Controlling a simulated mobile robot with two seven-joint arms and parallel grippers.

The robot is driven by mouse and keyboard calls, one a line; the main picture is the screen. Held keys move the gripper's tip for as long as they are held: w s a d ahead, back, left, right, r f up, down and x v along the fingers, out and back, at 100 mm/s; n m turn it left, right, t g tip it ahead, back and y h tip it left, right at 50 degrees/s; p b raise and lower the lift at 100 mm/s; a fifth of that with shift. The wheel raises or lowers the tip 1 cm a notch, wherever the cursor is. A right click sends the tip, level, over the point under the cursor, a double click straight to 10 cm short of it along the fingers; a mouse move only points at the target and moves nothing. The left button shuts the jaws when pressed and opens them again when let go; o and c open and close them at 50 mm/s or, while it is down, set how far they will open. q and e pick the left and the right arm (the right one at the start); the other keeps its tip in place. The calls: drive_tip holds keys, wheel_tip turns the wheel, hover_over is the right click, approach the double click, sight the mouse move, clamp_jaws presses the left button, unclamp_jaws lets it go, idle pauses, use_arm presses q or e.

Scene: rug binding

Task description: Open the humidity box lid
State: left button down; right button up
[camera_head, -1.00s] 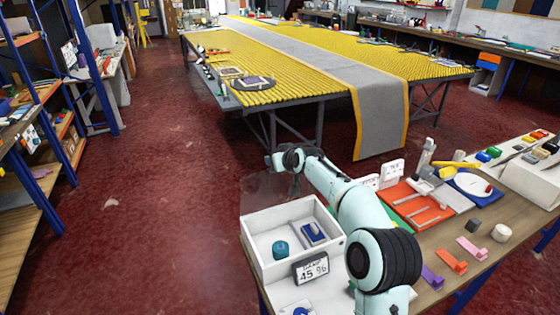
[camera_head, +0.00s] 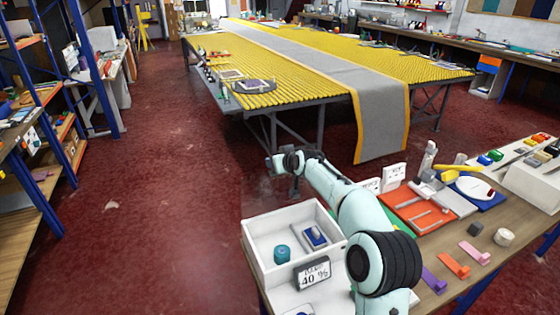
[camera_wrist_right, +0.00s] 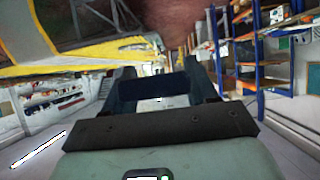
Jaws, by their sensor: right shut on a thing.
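The humidity box (camera_head: 285,219) is a white open-topped box at the table's near left corner. Its inside shows plainly, with a teal jar (camera_head: 282,255) and a small blue item (camera_head: 315,237). A display (camera_head: 313,274) on its front reads 40 %. The lid (camera_head: 260,190) shows only as a faint clear panel above the box's back edge, looking raised; its exact tilt is hard to tell. My right gripper (camera_head: 294,184) is at that panel, shut. A dark bar (camera_wrist_right: 160,86) lies between its fingers in the right wrist view. My left gripper is out of view.
Right of my arm, the table holds a red tray (camera_head: 412,208), a blue tray with a white dish (camera_head: 474,189), and orange (camera_head: 454,264), pink and purple pieces. A large yellow-slatted table (camera_head: 300,90) stands behind. The red floor between is clear.

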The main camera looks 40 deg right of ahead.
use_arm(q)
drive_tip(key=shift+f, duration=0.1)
use_arm(e)
drive_tip(key=shift+s+d+f+g, duration=0.1)
drive_tip(key=shift+f+g, duration=0.2)
drive_tip(key=shift+f, duration=0.85)
drive_tip(key=o, duration=1.4)
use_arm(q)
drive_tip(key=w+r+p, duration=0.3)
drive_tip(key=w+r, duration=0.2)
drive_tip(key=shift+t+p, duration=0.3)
use_arm(e)
drive_tip(key=shift+s+a+r, duration=0.15)
drive_tip(key=shift+s+r, duration=0.25)
drive_tip(key=shift+r, duration=2.45)
drive_tip(key=shift+s+a+r, duration=0.1)
drive_tip(key=shift+s+r, duration=0.3)
drive_tip(key=shift+r, duration=2.4)
drive_tip(key=shift+s+a+r, duration=0.15)
drive_tip(key=shift+s+r, duration=0.25)
drive_tip(key=shift+r, duration=2.45)
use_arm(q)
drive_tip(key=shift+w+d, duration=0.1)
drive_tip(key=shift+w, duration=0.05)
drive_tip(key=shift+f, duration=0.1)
